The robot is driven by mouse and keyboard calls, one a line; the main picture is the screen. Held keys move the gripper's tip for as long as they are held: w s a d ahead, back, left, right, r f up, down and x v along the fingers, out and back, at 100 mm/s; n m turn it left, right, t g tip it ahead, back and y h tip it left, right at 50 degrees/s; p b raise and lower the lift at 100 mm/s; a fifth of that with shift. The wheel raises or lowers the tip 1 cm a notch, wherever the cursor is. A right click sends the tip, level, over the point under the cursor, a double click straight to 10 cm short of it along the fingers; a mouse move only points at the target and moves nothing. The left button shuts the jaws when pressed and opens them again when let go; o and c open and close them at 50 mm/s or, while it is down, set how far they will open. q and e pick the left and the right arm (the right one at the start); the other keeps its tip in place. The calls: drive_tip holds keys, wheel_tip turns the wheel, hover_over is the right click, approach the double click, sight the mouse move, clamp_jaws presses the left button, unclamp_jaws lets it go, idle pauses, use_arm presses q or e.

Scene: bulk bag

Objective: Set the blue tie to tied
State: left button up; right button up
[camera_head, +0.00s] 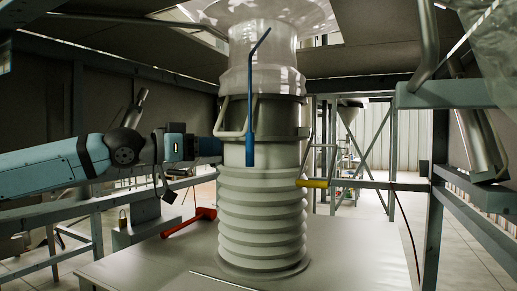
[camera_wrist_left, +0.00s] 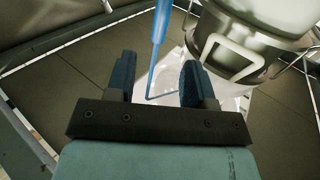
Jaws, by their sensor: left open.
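The blue tie (camera_head: 250,110) is a long thin bar with a bent upper end. It stands upright in front of the pale spout (camera_head: 262,78) and the dark collar around it. In the left wrist view the blue tie (camera_wrist_left: 159,28) runs down between the finger directions, beyond the fingertips. My left gripper (camera_head: 210,146) is open and empty, to the left of the tie's lower part and apart from it. Its two dark blue fingers (camera_wrist_left: 155,75) show in the left wrist view. My right gripper is not in view.
A pale clamp handle (camera_head: 232,132) sits on the collar just left of the tie. A ribbed bellows (camera_head: 262,225) stands below on a grey table (camera_head: 350,262). A red handle (camera_head: 190,221) and a yellow handle (camera_head: 313,183) are nearby. Blue-grey frame posts (camera_head: 438,170) stand right.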

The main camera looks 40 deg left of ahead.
sight(253, 144)
use_arm(q)
drive_tip(key=p+x, duration=0.3)
drive_tip(key=x, duration=0.8)
drive_tip(key=shift+w+d, duration=0.1)
drive_tip(key=shift+w, duration=0.25)
drive_tip(key=shift+w+d+p, duration=0.15)
drive_tip(key=shift+w+p, duration=0.15)
drive_tip(key=shift+w, duration=0.2)
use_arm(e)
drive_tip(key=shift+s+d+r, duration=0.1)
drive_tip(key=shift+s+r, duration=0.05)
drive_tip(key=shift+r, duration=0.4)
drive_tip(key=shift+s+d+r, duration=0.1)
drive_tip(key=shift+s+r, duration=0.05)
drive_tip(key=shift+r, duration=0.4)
use_arm(q)
drive_tip(key=shift+f, duration=0.1)
clamp_jaws()
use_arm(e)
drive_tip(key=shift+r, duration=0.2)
